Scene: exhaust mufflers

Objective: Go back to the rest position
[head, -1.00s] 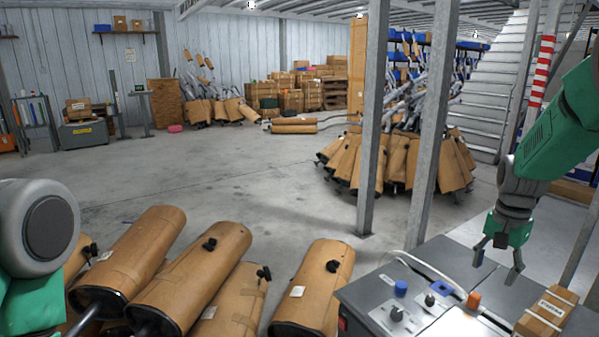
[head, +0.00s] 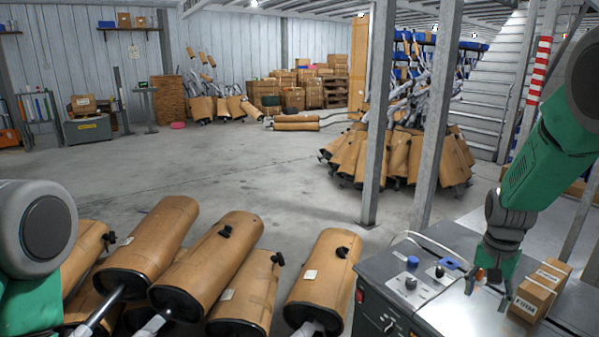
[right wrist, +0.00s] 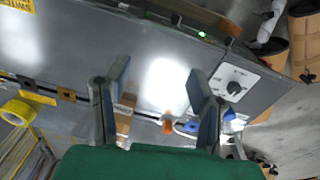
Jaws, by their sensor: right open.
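My right gripper (head: 487,289) hangs low above the grey bench at the lower right of the head view, with its fingers pointing down. Its fingers are apart and nothing is between them. In the right wrist view the open gripper (right wrist: 158,74) has its two fingers spread over the bench's grey surface. The small cardboard box (head: 541,289) stands just right of the gripper in the head view. A part of my left arm shows at the left edge, but its gripper is out of view.
The grey bench (head: 440,318) carries knobs, a blue cap (head: 413,261) and an orange button near the right gripper. Several brown-wrapped mufflers (head: 214,262) lie in front. Two metal posts (head: 377,120) stand beyond the bench. The concrete floor (head: 270,180) is open in the middle.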

